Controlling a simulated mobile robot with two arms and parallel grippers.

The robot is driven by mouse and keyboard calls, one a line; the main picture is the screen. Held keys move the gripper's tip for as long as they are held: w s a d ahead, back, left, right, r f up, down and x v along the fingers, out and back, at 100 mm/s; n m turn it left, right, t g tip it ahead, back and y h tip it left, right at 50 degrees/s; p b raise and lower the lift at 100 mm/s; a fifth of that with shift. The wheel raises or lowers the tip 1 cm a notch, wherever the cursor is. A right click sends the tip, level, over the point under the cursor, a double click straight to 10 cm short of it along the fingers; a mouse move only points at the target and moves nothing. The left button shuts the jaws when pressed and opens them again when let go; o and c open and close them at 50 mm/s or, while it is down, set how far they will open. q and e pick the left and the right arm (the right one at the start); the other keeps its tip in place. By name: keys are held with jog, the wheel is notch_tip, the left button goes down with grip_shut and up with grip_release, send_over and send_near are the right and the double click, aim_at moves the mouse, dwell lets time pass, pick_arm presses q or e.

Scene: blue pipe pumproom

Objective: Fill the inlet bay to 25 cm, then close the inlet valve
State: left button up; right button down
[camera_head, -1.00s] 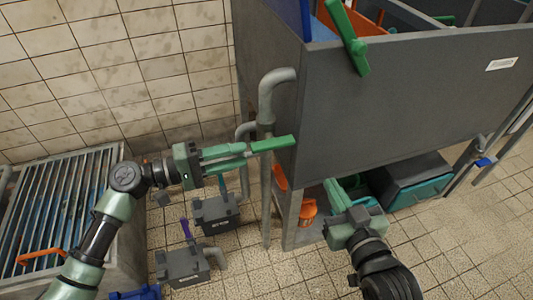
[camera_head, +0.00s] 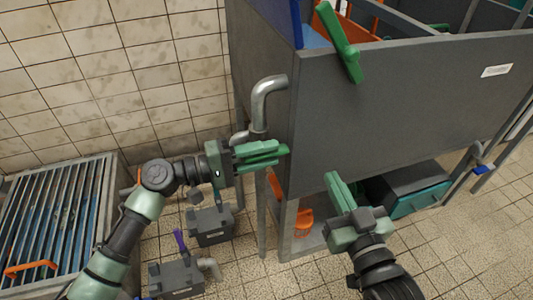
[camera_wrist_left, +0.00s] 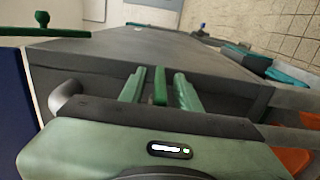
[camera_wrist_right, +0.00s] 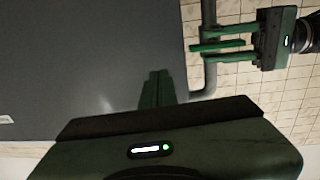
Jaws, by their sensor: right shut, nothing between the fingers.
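A green lever bar (camera_head: 284,151) sticks out between the fingers of my left gripper (camera_head: 262,153), beside the grey bent pipe (camera_head: 262,105) at the tank's corner. In the left wrist view the bar (camera_wrist_left: 160,86) stands between the two fingers, with gaps on both sides. The right wrist view also shows the bar (camera_wrist_right: 215,46) between the spread fingers. My right gripper (camera_head: 337,187) is shut and empty in front of the tank's grey wall (camera_head: 400,105). The tank's inside is mostly hidden; I cannot read a water level or identify the inlet bay.
Another green lever (camera_head: 338,42) sits on the tank's top edge. A grated basin (camera_head: 62,215) stands at the left. Grey floor units (camera_head: 178,278), one with a purple lever (camera_head: 180,240), stand below my left arm. A teal box (camera_head: 415,190) lies under the tank.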

pick_arm(q)
jog(key=shift+d, duration=0.2)
pick_arm(e)
jog(key=shift+r, duration=0.1)
